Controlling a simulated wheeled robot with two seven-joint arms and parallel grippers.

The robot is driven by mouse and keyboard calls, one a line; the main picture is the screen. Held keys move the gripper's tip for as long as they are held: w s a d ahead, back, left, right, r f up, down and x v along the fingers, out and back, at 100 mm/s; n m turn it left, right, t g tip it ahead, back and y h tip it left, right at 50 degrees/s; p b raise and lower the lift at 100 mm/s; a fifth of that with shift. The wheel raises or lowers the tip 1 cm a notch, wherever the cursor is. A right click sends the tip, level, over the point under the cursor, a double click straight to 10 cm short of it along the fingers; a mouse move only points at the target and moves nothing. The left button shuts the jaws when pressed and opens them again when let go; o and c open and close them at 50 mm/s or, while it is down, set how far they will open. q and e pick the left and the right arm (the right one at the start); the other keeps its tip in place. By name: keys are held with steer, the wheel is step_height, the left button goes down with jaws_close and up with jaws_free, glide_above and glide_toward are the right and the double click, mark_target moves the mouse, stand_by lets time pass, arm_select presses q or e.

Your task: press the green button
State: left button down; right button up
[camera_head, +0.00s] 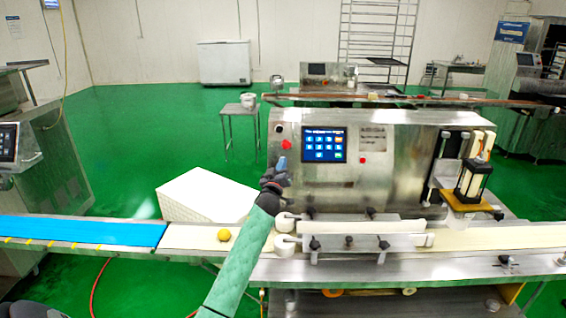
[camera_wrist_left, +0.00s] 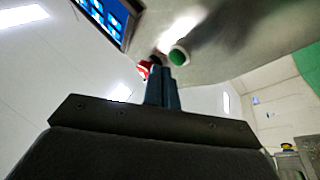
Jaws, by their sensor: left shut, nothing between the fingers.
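The green button (camera_wrist_left: 179,56) is a round knob on the metal machine face in the left wrist view, just above and right of my fingertips. My left gripper (camera_wrist_left: 163,72) is shut and empty, its dark fingers pointing at the panel. In the head view, my left gripper (camera_head: 281,162) is in front of the left end of the encrusting machine (camera_head: 395,160), below the red button (camera_head: 286,145). I cannot make out the green button in the head view; the gripper seems to cover it. Whether the fingertips touch the button cannot be told. My right gripper is not in view.
A blue touch screen (camera_head: 324,144) is right of the red button. The conveyor (camera_head: 190,236) runs along the front, with a yellow ball (camera_head: 224,235) on it and a blue belt (camera_head: 80,231) at left. Metal guide rails (camera_head: 350,243) lie right of my arm.

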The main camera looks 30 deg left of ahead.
arm_select(q)
steer(key=shift+w+f, duration=0.1)
steer(key=shift+w, duration=0.05)
stand_by(0.7)
steer(key=shift+w+a, duration=0.2)
